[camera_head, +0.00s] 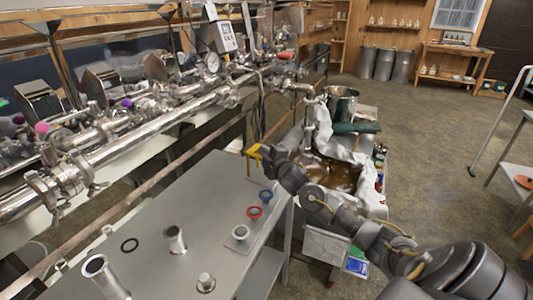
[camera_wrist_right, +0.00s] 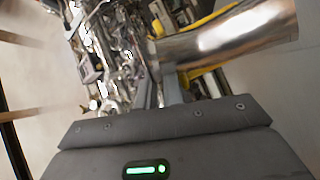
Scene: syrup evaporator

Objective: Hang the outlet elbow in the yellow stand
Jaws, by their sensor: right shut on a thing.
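The outlet elbow is a shiny curved metal pipe (camera_wrist_right: 235,32) at the upper right of the right wrist view. My right gripper (camera_wrist_right: 166,88) is shut on it at its left end. In the head view my right gripper (camera_head: 266,155) is over the far end of the grey table, and I cannot make out the elbow there. The yellow stand (camera_head: 252,155) shows beside the gripper, partly hidden by it. Yellow parts of the stand (camera_wrist_right: 212,82) also show behind the elbow in the wrist view; whether they touch is unclear. My left gripper is out of view.
The grey table (camera_head: 190,200) holds a blue ring (camera_head: 266,196), a red ring (camera_head: 254,213), a white piece (camera_head: 240,232), a black ring (camera_head: 130,244) and metal fittings (camera_head: 175,239). Long steel piping (camera_head: 150,125) runs along the left. A draped vat (camera_head: 335,172) stands right of the table.

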